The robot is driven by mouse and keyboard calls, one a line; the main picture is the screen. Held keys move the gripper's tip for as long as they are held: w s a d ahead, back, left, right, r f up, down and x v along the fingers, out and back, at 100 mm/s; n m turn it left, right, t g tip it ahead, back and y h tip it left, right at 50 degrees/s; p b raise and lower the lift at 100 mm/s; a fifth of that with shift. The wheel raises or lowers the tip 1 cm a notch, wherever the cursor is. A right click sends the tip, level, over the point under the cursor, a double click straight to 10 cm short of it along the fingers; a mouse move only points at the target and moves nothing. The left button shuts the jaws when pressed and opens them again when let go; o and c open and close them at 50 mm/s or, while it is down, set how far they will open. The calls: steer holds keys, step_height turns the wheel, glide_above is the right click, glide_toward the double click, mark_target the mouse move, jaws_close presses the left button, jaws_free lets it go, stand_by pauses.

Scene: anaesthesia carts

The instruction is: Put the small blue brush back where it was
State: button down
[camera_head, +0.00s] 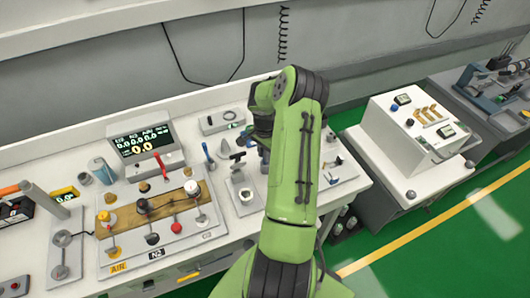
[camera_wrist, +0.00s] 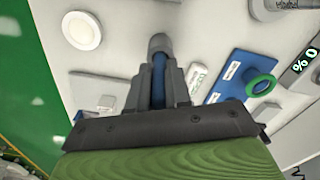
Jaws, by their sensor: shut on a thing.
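In the wrist view my gripper (camera_wrist: 158,88) is shut on a slim blue item with a grey, rounded end, which I take to be the small blue brush (camera_wrist: 159,72). Its grey end sticks out past the fingertips, above the pale bench top (camera_wrist: 110,60). I cannot tell whether it touches the surface. In the head view my green arm stands in front of the bench, and its bulk hides the gripper and most of what it holds. The place where the brush was is not clearly identifiable.
A blue plate with a green ring (camera_wrist: 232,76) and a white round disc (camera_wrist: 81,30) lie near the gripper. In the head view a valve panel (camera_head: 160,215), a display unit (camera_head: 141,142) and upright red and blue handles crowd the left. A white cart (camera_head: 410,140) stands right, beyond green floor.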

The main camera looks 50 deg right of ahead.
steer(key=shift+d+f, duration=0.1)
steer(key=c, duration=1.1)
jaws_free()
steer(key=shift+o, duration=0.2)
